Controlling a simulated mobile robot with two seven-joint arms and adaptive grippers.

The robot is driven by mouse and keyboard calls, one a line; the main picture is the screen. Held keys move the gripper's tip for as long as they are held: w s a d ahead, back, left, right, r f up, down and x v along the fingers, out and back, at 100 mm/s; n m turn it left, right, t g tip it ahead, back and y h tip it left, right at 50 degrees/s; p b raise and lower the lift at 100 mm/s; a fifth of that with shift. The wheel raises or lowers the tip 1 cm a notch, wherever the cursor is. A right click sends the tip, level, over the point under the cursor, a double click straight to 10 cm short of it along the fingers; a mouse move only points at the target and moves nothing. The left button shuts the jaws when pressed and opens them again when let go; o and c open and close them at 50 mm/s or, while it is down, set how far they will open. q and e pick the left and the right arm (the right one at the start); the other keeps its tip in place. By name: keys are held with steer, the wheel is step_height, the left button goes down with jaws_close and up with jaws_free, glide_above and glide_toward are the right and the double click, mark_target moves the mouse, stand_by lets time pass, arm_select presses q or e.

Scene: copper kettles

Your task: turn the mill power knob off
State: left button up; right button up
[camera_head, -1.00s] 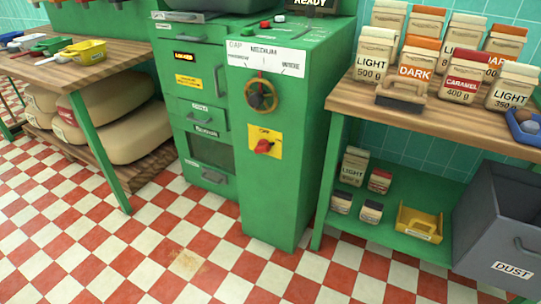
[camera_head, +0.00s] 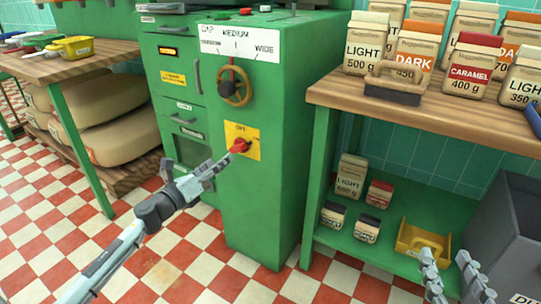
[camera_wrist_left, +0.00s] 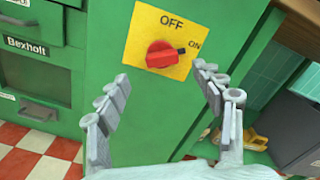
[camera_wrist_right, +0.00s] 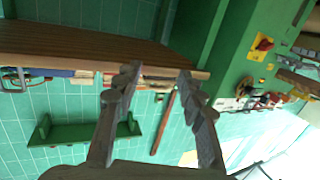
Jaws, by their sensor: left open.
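The red power knob (camera_head: 241,146) sits on a yellow plate (camera_head: 236,132) on the front of the green mill (camera_head: 262,200). In the left wrist view the knob (camera_wrist_left: 161,55) has its black-tipped pointer turned right, toward ON, with OFF above it. My left gripper (camera_head: 219,167) is in front of the mill, just below and left of the knob. In its wrist view the left gripper (camera_wrist_left: 165,85) is open and empty, its fingers spread below the knob, apart from it. My right gripper (camera_head: 450,262) is open and empty near the lower shelf at the right; it also shows in its wrist view (camera_wrist_right: 158,75).
A round handwheel (camera_head: 235,87) is above the knob plate. A grey bin (camera_head: 505,235) is at far right. The left table (camera_head: 75,62) holds scoops.

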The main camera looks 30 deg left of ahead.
mark_target(234, 149)
arm_select(q)
steer(key=shift+m, duration=0.3)
steer(key=w, duration=0.7)
steer(key=shift+w+d+r, duration=0.1)
steer(key=shift+w+d, duration=0.25)
steer(key=c, duration=1.2)
